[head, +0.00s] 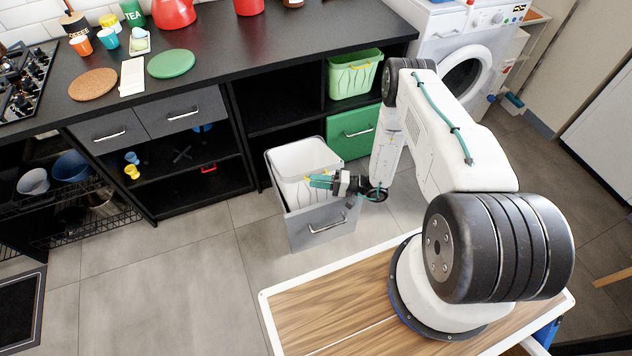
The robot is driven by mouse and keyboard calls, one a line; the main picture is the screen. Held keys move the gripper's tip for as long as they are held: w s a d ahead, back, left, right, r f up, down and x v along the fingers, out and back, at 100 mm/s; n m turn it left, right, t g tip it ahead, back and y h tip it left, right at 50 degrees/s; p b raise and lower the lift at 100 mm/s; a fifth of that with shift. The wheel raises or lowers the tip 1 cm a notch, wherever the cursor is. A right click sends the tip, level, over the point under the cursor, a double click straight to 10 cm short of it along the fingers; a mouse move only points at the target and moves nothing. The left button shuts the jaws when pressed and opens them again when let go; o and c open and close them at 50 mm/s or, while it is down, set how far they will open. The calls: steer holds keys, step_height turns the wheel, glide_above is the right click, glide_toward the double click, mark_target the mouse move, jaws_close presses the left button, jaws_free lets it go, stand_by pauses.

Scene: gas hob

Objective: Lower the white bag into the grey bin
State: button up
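The grey bin (322,228) is a pulled-out, open-topped drawer with a bar handle on its front, standing out from under the dark counter. The white bag (300,158) shows inside the bin's opening, with its upper edge near the rim at the back and left. My gripper (318,182) reaches in from the right over the bin's front part, its teal fingers pointing left. Small yellow bits show by the fingers. The fingers overlap the bag in the picture and hide part of it. I cannot tell whether they grip it.
A light green bin or bag (354,76) sits in the shelf behind, above a green drawer front (352,132). Open shelves (190,178) lie left of the bin. The tiled floor (180,290) at front left is clear.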

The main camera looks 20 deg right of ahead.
stand_by(0.3)
steer(key=v, duration=0.8)
stand_by(0.5)
